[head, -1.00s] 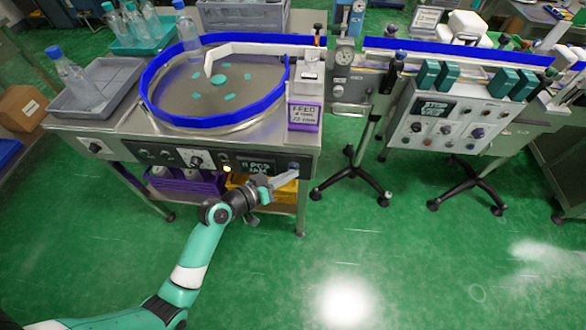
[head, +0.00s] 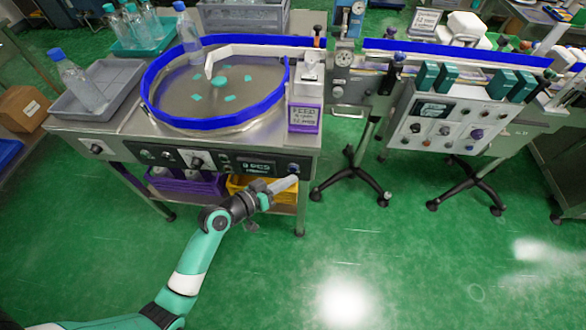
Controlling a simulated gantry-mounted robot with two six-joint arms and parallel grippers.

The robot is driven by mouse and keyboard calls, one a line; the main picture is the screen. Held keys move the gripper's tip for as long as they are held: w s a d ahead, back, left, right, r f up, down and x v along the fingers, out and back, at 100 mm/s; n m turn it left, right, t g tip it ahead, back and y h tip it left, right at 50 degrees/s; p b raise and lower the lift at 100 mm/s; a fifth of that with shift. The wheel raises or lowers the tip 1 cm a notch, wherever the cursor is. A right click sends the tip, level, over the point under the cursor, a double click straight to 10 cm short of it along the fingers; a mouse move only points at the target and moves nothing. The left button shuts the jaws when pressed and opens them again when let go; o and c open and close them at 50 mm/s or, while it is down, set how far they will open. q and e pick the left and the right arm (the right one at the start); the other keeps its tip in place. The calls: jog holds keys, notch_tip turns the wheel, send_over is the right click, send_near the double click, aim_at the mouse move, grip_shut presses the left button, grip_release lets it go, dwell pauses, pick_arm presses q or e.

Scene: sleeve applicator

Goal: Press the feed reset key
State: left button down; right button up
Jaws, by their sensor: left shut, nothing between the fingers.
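The feed table's front control panel (head: 176,157) carries knobs, small buttons and a dark display (head: 257,167). The display's upper line seems to read "0 PCS"; its lower line is too small to read. A round dark-blue key (head: 293,168) sits at the right end of the panel, right of the display. Its label is not legible, so I cannot confirm it is the feed reset key. My left gripper (head: 293,182) is shut and empty, with its tips just below and in front of this key, seemingly apart from it. My right gripper is out of view.
A blue-rimmed round feed table (head: 225,121) stands above the panel, with a white labelled box (head: 306,90) at its right. Purple (head: 188,184) and yellow (head: 238,186) bins sit below. A second panel (head: 450,123) stands right. The green floor in front is clear.

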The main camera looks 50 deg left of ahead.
pick_arm(q)
jog(key=s+d+p, duration=0.2)
jog(key=s+d, duration=0.1)
jog(key=shift+s+d, duration=0.1)
jog(key=shift+s, duration=0.3)
dwell(1.0)
